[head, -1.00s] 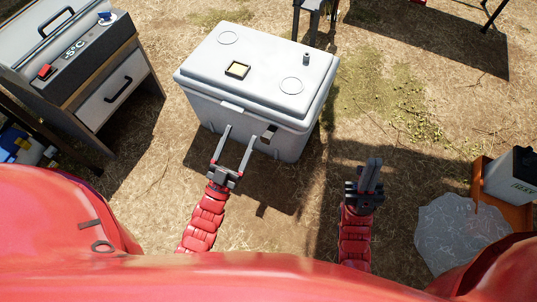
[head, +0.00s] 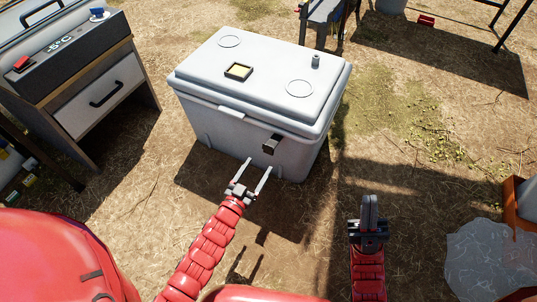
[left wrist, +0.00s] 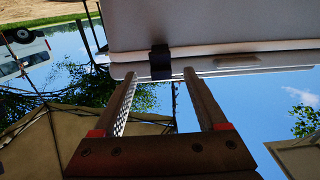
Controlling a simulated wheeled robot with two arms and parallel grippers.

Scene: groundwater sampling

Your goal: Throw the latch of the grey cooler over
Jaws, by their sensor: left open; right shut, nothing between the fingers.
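The grey cooler (head: 230,130) stands on the dry ground ahead with its lid (head: 262,82) down. Its dark latch (head: 271,143) is on the front face, right of the middle, below the lid edge. My left gripper (head: 260,168) is open and empty, just in front of and below the latch. In the left wrist view the latch (left wrist: 160,62) lies just past the open fingertips, between them and slightly left of the middle; whether they touch it I cannot tell. My right gripper (head: 370,204) is shut and empty, over bare ground to the right of the cooler.
An orange box (head: 520,205) and a clear plastic sheet (head: 490,256) lie at the right. The ground between is open.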

